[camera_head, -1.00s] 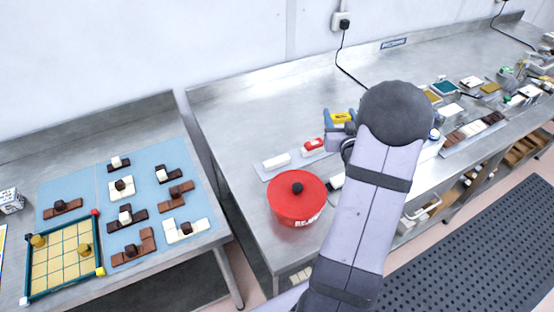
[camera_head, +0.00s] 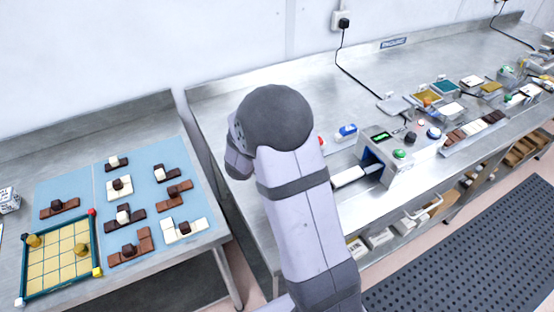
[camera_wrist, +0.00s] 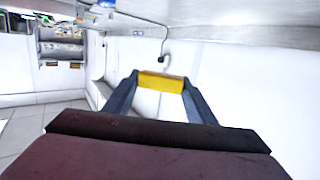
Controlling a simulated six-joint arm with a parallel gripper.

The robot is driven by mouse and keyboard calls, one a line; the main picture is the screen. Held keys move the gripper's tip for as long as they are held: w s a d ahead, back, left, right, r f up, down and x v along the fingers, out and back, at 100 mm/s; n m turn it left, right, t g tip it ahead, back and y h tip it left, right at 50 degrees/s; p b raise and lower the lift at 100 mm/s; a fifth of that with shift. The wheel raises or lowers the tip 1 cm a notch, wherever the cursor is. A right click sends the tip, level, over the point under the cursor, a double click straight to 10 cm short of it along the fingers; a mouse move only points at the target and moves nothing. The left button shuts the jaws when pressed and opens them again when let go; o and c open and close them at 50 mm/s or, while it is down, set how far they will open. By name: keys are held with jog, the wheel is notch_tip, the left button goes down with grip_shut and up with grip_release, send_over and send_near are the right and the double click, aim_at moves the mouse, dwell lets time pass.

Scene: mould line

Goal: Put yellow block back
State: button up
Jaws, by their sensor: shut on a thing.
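The yellow block (camera_wrist: 161,83) shows in the wrist view, held between the two blue-grey fingers of my gripper (camera_wrist: 160,80). The gripper is shut on it, and behind it is a plain white surface. In the head view my arm hides both the gripper and the block. A sliver of a red block (camera_head: 321,140) shows at the right edge of my arm. A blue-and-white block (camera_head: 346,132) lies on the metal bench just right of it.
A machine (camera_head: 400,160) with a green display and buttons stands right of my arm. Beyond it are several trays and chocolate bars (camera_head: 473,131). At left, a blue mat (camera_head: 84,189) holds brown and white pieces beside a yellow grid board (camera_head: 60,258).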

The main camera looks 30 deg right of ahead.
jog(key=shift+s+a+f+m+g, duration=0.1)
jog(key=shift+s+a+f+g, duration=0.1)
jog(key=shift+a, duration=0.35)
jog(key=shift+s+a+f+m+g, duration=0.1)
jog(key=shift+a+f, duration=0.15)
jog(key=shift+a, duration=0.35)
jog(key=shift+s+a+f+m+g, duration=0.1)
jog(key=shift+a+f, duration=0.1)
jog(key=shift+a, duration=0.35)
jog(key=shift+f+p, duration=0.55)
jog(key=shift+f, duration=2.4)
jog(key=shift+f, duration=0.1)
jog(key=shift+f+p, duration=0.5)
jog(key=shift+f, duration=1.35)
jog(key=shift+f+h, duration=0.1)
jog(key=shift+h, duration=0.2)
jog(key=shift+f, duration=0.1)
